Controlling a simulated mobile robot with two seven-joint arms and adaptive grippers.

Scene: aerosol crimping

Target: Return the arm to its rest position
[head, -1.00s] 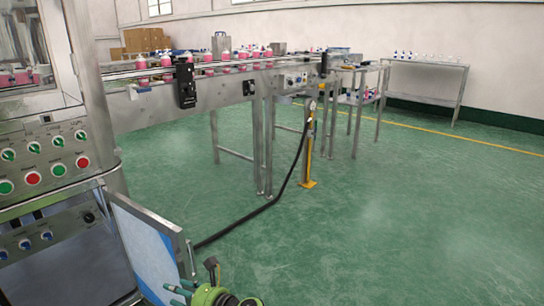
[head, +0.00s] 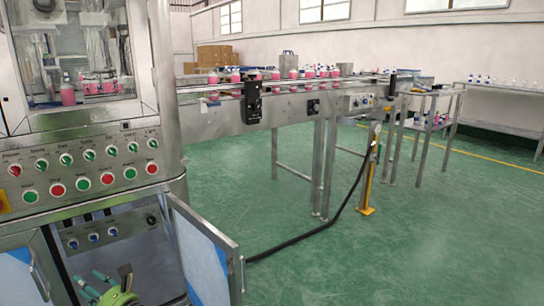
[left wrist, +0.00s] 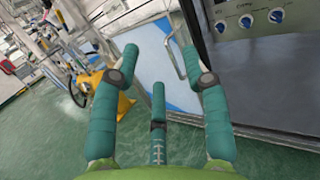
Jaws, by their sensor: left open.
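My left gripper (head: 92,287) shows at the bottom left of the head view, with teal fingers and a green body, partly cut off by the lower edge. In the left wrist view its fingers (left wrist: 160,66) are spread apart with nothing between them. In the head view it appears in front of the lower cabinet of the machine (head: 85,180), left of the open cabinet door (head: 203,262). The wrist view shows the door (left wrist: 160,62) beyond the fingers; contact cannot be told. My right gripper is not in view.
A control panel with several buttons (head: 82,184) sits above the cabinet. A conveyor (head: 290,105) carries pink bottles to the right. A black hose (head: 320,228) runs along the floor to a yellow stand (head: 367,185). The green floor (head: 430,250) at right is clear.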

